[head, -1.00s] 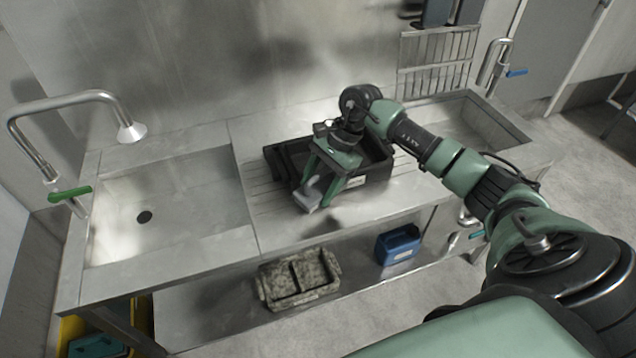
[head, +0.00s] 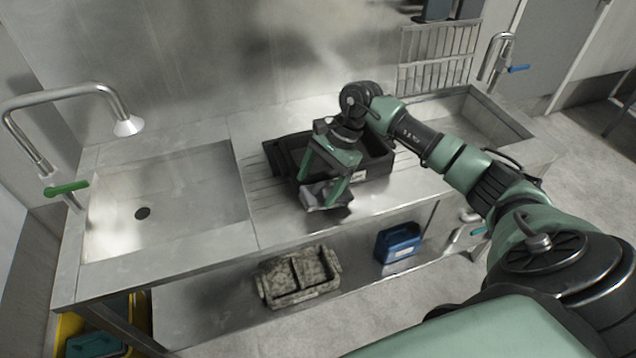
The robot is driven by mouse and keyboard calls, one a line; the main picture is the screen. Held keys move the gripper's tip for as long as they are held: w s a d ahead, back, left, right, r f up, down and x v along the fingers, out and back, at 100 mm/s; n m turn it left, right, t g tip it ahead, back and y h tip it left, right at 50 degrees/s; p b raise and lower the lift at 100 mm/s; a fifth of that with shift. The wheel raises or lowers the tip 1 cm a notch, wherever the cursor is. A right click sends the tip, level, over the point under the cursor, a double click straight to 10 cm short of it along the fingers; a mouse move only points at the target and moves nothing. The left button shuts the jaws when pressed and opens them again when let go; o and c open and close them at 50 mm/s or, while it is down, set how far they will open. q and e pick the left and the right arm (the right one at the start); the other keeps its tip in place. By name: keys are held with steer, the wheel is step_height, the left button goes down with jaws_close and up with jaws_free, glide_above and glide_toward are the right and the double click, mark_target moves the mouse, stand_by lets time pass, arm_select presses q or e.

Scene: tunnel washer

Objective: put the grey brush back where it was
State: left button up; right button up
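My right gripper (head: 324,187) reaches in from the right over the middle of the steel counter, fingers pointing down. The grey brush (head: 322,197) is between its two green fingers, at the front edge of the black tray (head: 376,170). The fingers appear closed on the brush, which partly hides behind them. I cannot tell whether the brush touches the counter. My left gripper is not in view.
A sink basin (head: 165,208) with a green-handled tap (head: 68,187) is on the left, another basin (head: 478,125) on the right. Below, the shelf holds a mottled grey crate (head: 270,290) and a blue container (head: 398,243). Ribbed counter is bare left of the tray.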

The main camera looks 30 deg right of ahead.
mark_target(335, 181)
steer(key=shift+r, duration=0.1)
steer(key=shift+r+p, duration=0.25)
steer(key=shift+p, duration=0.2)
steer(key=shift+r+p, duration=0.45)
steer(key=shift+p, duration=0.1)
steer(key=b+v, duration=0.3)
steer(key=v, duration=0.8)
steer(key=shift+d+r, duration=0.2)
steer(key=shift+r, duration=0.1)
steer(key=shift+s+d, duration=0.1)
